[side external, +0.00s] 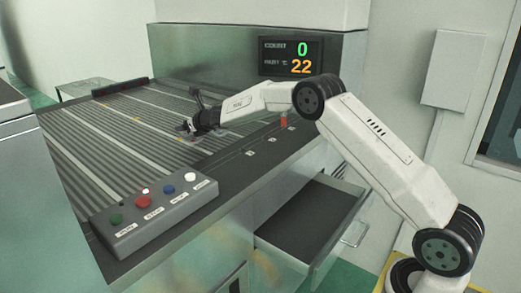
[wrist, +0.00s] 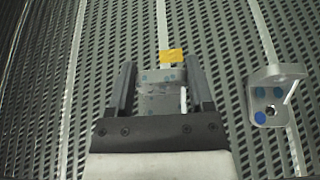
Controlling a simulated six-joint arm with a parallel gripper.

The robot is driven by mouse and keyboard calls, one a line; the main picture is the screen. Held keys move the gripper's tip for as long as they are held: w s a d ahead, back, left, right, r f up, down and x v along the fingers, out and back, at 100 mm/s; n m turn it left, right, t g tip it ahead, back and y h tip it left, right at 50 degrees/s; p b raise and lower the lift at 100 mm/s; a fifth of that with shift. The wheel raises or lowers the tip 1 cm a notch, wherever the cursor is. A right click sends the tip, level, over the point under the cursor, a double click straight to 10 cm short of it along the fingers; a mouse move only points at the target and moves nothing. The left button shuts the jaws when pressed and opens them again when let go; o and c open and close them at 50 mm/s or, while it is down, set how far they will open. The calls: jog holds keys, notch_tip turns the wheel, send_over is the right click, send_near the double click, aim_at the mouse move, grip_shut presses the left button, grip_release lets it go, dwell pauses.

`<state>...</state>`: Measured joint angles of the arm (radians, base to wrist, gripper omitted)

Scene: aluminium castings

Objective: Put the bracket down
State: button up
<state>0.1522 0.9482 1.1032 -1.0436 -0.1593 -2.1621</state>
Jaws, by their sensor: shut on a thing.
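My gripper (wrist: 160,72) is shut on a grey metal bracket (wrist: 160,103), which sits between its two dark fingers in the wrist view. Blue dots mark the bracket's upper part. An orange patch (wrist: 172,56) shows just beyond it; I cannot tell whether it is on the bracket or on the belt. In the side view my gripper (side external: 193,122) is low over the ribbed belt (side external: 110,125), near its right edge. The held bracket is too small there to tell whether it touches the belt.
A second bracket (wrist: 278,86) with blue dots stands to the right of my gripper. A button box (side external: 150,217) sits at the belt's near end. A drawer (side external: 312,222) is open below. A display (side external: 290,57) reads 0 and 22. The belt left of my gripper looks mostly clear.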

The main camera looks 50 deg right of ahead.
jog(key=shift+f, duration=1.05)
jog(key=shift+f, duration=0.15)
jog(key=o, duration=1.3)
jog(key=shift+r, duration=0.2)
jog(key=shift+s+r, duration=0.15)
jog(key=shift+s, duration=0.25)
jog(key=shift+v, duration=5.6)
